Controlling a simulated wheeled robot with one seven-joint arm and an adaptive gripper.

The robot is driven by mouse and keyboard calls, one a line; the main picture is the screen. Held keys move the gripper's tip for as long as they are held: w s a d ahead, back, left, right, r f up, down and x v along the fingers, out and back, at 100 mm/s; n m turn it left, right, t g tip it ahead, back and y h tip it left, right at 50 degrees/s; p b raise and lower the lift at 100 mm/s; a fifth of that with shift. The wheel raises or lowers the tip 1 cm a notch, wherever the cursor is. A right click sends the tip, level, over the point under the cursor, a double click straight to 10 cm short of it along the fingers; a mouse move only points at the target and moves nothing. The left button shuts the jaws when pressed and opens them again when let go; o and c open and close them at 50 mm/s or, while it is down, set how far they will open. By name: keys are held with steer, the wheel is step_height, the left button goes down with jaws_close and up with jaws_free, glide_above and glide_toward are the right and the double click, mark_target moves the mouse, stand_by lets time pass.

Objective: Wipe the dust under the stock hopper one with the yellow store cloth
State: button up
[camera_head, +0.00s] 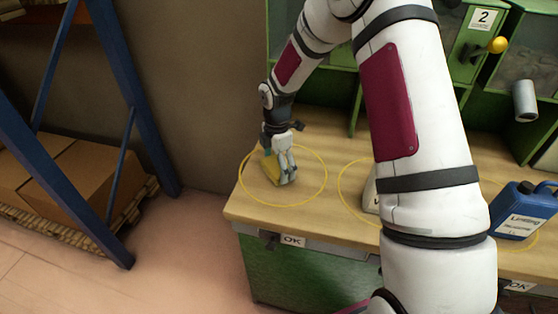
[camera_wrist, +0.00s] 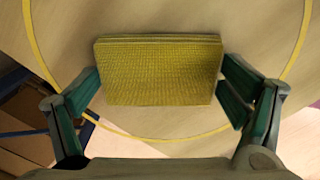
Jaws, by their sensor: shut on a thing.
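My gripper (camera_head: 282,174) points down over the left end of the wooden bench, inside a yellow ring (camera_head: 326,178). It is shut on the yellow cloth (camera_head: 269,168), which is at or just above the bench top. In the wrist view the cloth (camera_wrist: 160,72) is a folded, woven block between the two green fingers of my gripper (camera_wrist: 160,88). Green hopper housing stands behind the bench; the plate 2 (camera_head: 482,19) shows at right. My arm hides much of the housing, and no plate 1 shows. I cannot make out dust.
A blue jug (camera_head: 522,210) stands at the bench's right. A white object (camera_head: 370,195) is half hidden behind my arm, in a second yellow ring (camera_head: 343,180). A blue rack (camera_head: 122,90) with boxes is on the left. Bare bench surrounds the cloth.

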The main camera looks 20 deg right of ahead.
mark_target(275, 173)
steer(key=shift+s+a+f+p, duration=0.1)
steer(key=shift+s+a+p, duration=0.3)
steer(key=shift+s, duration=0.3)
steer(key=shift+s+a+f+p, duration=0.15)
steer(key=shift+s+a, duration=0.3)
steer(key=shift+s, duration=0.25)
steer(key=shift+s+a+r+p, duration=0.1)
steer(key=shift+s+a+p, duration=0.35)
steer(key=shift+s, duration=0.3)
steer(key=shift+s+a+r+p, duration=0.1)
steer(key=shift+s+a+p, duration=0.25)
steer(key=shift+s+a, duration=0.3)
steer(key=shift+s+d, duration=0.1)
steer(key=shift+d, duration=0.05)
steer(key=shift+r, duration=0.1)
steer(key=shift+r+p, duration=1)
steer(key=shift+r, duration=1.95)
steer(key=shift+r+p, duration=0.4)
steer(key=shift+r, duration=1.1)
